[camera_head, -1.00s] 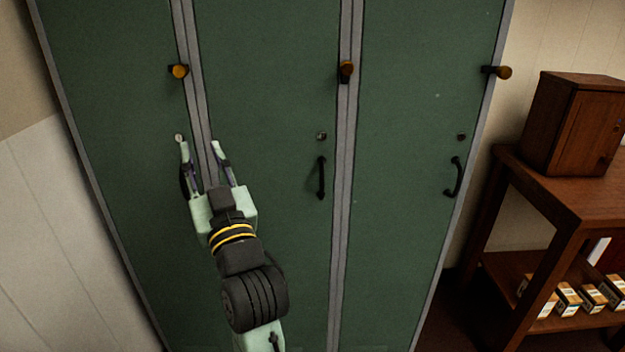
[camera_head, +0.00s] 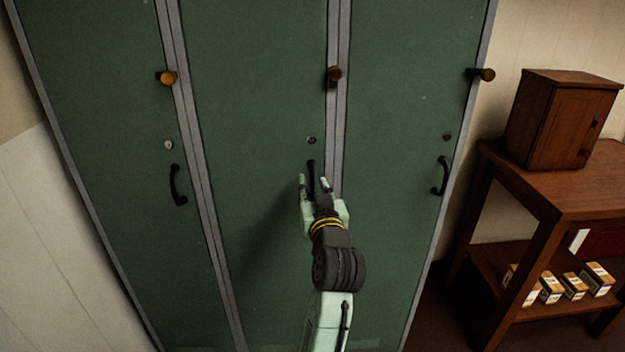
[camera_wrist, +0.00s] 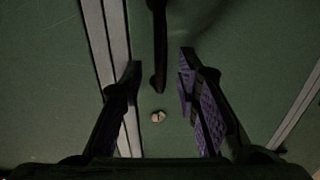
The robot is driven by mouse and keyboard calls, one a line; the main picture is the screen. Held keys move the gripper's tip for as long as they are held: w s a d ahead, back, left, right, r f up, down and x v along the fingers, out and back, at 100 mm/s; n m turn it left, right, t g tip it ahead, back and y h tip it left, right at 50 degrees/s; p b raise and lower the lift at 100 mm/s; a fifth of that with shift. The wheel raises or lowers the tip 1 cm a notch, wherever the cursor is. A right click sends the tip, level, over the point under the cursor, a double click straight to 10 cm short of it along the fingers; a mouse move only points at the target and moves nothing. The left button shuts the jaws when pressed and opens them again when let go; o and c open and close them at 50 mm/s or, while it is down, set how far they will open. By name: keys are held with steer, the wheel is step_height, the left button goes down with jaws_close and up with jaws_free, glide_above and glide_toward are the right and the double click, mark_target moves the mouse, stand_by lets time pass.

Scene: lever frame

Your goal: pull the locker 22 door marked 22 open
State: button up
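Three tall green locker doors stand side by side; no number 22 is legible on any of them. My gripper (camera_head: 313,181) is in front of the middle door (camera_head: 255,110), at its black upright handle (camera_head: 311,168). The gripper is open, with its two fingers apart. In the wrist view the handle (camera_wrist: 159,50) shows between the fingertips (camera_wrist: 161,57), with a gap on each side. I cannot tell whether the fingers reach around it in depth. The handle's lower part is hidden in the head view. The middle door looks shut.
The left door's handle (camera_head: 177,185) and the right door's handle (camera_head: 440,176) are clear of my arm. A wooden table (camera_head: 575,195) with a small cabinet (camera_head: 560,120) stands at right.

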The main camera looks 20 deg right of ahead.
steer(key=shift+w+d, duration=0.15)
steer(key=shift+w, duration=0.7)
steer(key=shift+c, duration=0.3)
jaws_close()
